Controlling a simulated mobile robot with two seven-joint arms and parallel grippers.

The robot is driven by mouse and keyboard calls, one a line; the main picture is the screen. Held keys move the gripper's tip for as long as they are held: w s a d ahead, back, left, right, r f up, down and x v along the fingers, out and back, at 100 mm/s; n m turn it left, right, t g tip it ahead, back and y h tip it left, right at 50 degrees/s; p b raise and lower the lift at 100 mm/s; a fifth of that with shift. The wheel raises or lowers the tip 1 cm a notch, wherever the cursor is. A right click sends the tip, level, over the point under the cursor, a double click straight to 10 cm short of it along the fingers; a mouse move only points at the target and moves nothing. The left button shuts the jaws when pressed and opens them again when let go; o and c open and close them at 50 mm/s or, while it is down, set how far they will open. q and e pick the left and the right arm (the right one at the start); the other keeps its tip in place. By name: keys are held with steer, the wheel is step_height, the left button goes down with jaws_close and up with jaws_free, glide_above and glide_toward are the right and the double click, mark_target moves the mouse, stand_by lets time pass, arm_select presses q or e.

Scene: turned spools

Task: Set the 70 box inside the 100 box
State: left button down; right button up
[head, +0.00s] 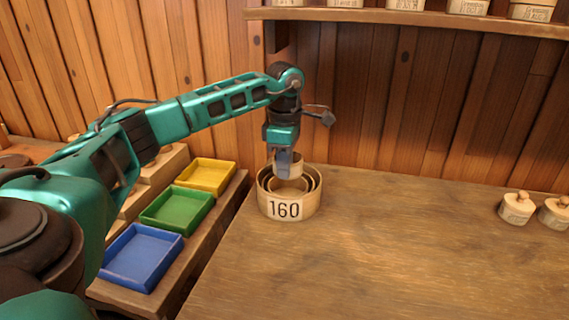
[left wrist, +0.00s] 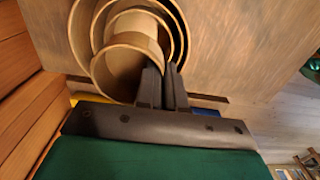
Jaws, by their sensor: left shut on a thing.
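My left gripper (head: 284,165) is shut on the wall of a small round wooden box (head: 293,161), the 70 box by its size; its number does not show. In the left wrist view, the fingers (left wrist: 164,88) pinch the rim of this box (left wrist: 122,70). It is over the opening of nested round boxes; I cannot tell whether it touches them. The outermost is the box marked 160 (head: 285,211), upright on the table. Inner rims (left wrist: 167,22) show inside it; the 100 box is likely among them, but no inner number is readable. My right gripper is not in view.
Blue (head: 141,257), green (head: 177,209) and yellow (head: 206,176) trays stand left of the table. Two small lidded pots (head: 517,208) stand at the right. A shelf (head: 420,16) with several pots hangs above the back. The table's middle (head: 400,250) is clear.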

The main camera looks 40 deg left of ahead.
arm_select(q)
steer(key=shift+f, duration=0.2)
stand_by(0.3)
steer(key=shift+f+b, duration=0.55)
steer(key=shift+f, duration=0.4)
steer(key=shift+f, duration=0.25)
steer(key=shift+f+b, duration=0.35)
steer(key=shift+f, duration=0.3)
steer(key=shift+f, duration=0.2)
stand_by(0.7)
steer(key=c, duration=1.2)
jaws_free()
steer(key=shift+o, duration=0.5)
steer(key=o, duration=0.3)
